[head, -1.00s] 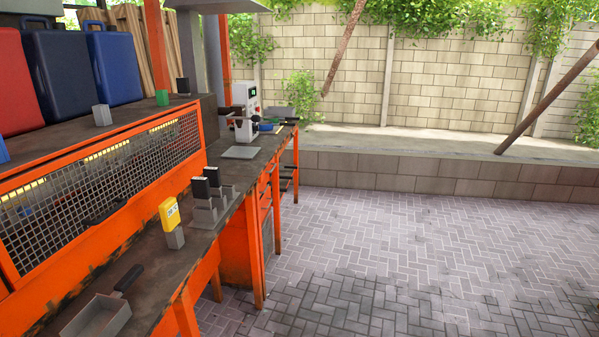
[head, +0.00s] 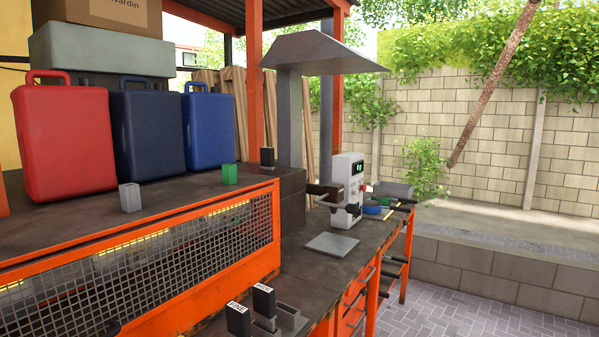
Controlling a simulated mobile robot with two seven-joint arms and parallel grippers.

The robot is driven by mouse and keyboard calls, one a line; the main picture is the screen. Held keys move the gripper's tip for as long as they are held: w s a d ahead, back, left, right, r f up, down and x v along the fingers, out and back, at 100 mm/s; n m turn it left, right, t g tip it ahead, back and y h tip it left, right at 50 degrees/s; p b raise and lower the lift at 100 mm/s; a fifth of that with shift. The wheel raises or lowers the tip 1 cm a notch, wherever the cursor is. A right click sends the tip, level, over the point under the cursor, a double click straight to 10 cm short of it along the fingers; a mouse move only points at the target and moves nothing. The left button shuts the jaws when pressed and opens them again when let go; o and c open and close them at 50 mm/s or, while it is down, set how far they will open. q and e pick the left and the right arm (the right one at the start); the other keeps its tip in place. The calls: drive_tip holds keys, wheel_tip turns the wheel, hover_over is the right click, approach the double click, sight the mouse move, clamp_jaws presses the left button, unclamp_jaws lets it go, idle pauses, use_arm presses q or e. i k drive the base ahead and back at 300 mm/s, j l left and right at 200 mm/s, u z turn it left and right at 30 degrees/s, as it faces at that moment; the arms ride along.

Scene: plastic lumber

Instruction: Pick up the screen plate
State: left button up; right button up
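I cannot tell for sure which thing is the screen plate. A flat grey square plate (head: 332,244) lies on the dark bench top in front of a white machine (head: 347,190) with a green display. A blue round piece (head: 372,209) and a green round piece (head: 384,201) lie just right of the machine, small in this view. Neither of my grippers is in view.
An orange-framed mesh guard (head: 150,265) runs along the left. Red (head: 65,140) and blue (head: 209,130) cases stand on the shelf above it. Black labelled blocks in grey holders (head: 265,310) stand at the near bench edge. The paved floor (head: 480,310) at right is clear.

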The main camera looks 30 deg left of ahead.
sight(267, 155)
drive_tip(key=i, duration=1.45)
drive_tip(key=i+l+u, duration=0.2)
drive_tip(key=i, duration=0.4)
drive_tip(key=i+u, duration=0.2)
drive_tip(key=i, duration=0.4)
drive_tip(key=u, duration=1.7)
drive_tip(key=l, duration=0.1)
